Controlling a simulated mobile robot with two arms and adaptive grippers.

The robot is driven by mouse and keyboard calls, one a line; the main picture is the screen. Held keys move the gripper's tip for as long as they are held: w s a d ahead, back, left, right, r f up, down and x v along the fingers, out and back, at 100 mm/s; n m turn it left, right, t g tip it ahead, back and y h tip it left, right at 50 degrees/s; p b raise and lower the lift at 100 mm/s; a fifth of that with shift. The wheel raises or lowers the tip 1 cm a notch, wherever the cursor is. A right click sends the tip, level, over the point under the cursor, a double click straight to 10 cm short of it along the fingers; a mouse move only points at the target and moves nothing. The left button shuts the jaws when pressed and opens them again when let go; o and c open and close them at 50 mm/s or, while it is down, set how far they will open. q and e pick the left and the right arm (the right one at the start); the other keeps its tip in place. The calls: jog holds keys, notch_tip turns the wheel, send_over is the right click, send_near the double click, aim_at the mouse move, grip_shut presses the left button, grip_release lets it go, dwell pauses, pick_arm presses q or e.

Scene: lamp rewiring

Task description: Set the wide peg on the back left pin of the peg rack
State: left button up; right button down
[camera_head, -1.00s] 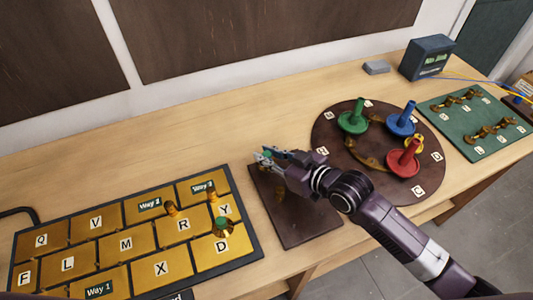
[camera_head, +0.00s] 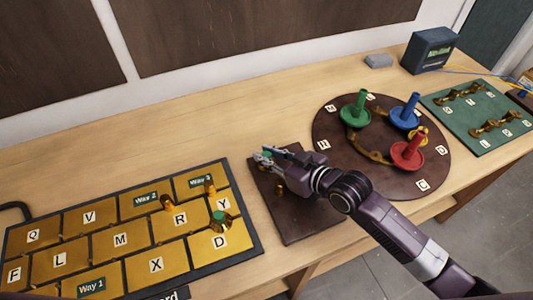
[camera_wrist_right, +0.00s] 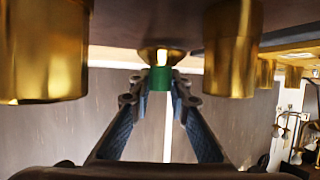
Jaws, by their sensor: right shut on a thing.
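The peg rack (camera_head: 300,222) is a dark brown rectangular board in the middle of the table, partly hidden by my right gripper. A small brass pin (camera_head: 279,190) shows on it. My right gripper (camera_head: 266,156) is over the rack's back left part. In the right wrist view, its fingertips (camera_wrist_right: 159,90) are shut on the green part of a peg (camera_wrist_right: 159,78) with a brass flange, which I take for the wide peg. Large brass cylinders show at either side there. Whether the peg sits on a pin is hidden. My left gripper is not in view.
A gold lettered board (camera_head: 128,240) lies left, with a green-topped brass peg (camera_head: 220,219) and brass posts on it. A round brown board (camera_head: 330,125) with green, blue and red pieces is right. Table behind the rack is clear.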

jog(key=shift+f, duration=0.4)
jog(key=c, duration=1.7)
grip_release()
jog(key=shift+c, duration=0.2)
jog(key=v, duration=1.2)
jog(key=shift+f, duration=0.1)
